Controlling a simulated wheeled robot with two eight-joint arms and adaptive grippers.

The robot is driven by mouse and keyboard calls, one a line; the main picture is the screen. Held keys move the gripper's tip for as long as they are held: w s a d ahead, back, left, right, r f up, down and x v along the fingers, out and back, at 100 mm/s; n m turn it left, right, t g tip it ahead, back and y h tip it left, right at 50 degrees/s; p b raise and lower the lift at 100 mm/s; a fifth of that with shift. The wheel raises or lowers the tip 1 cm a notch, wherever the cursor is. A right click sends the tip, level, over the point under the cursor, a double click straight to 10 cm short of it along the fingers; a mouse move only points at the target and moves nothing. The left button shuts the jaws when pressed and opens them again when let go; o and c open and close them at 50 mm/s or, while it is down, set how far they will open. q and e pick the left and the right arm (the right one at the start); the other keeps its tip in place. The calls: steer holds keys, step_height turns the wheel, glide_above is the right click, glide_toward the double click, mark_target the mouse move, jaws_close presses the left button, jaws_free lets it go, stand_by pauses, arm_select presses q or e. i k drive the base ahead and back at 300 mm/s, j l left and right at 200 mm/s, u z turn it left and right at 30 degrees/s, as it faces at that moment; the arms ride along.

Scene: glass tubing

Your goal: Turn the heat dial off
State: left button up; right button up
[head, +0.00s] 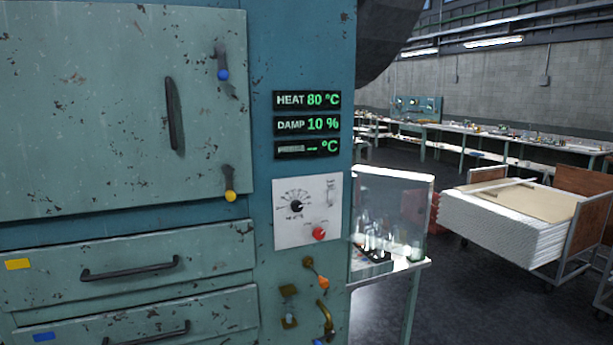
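The heat dial (297,206) is a small black knob with a ring of scale marks, on a white control panel (281,232) on the teal cabinet front. The exact setting of its pointer is too small to tell. The heat display (307,100) above it reads 80 °C in green. A red button or knob (319,234) and a small switch (331,192) are on the same panel. Neither of my grippers shows in the head view.
The cabinet has a large closed door (120,110) with a black handle and two closed drawers (130,268) below. Valves (317,275) sit under the panel. A glass-sided case (400,200) stands on a table to the right, and a loaded cart (500,235) farther right.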

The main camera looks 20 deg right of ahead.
mark_target(296, 206)
steer(key=z, duration=0.35)
steer(key=i+l+z, duration=0.1)
steer(key=z, duration=0.35)
steer(key=i+z, duration=0.2)
steer(key=z, duration=0.2)
steer(key=i+l+z, duration=0.1)
steer(key=z, duration=0.35)
steer(key=i+j, duration=0.05)
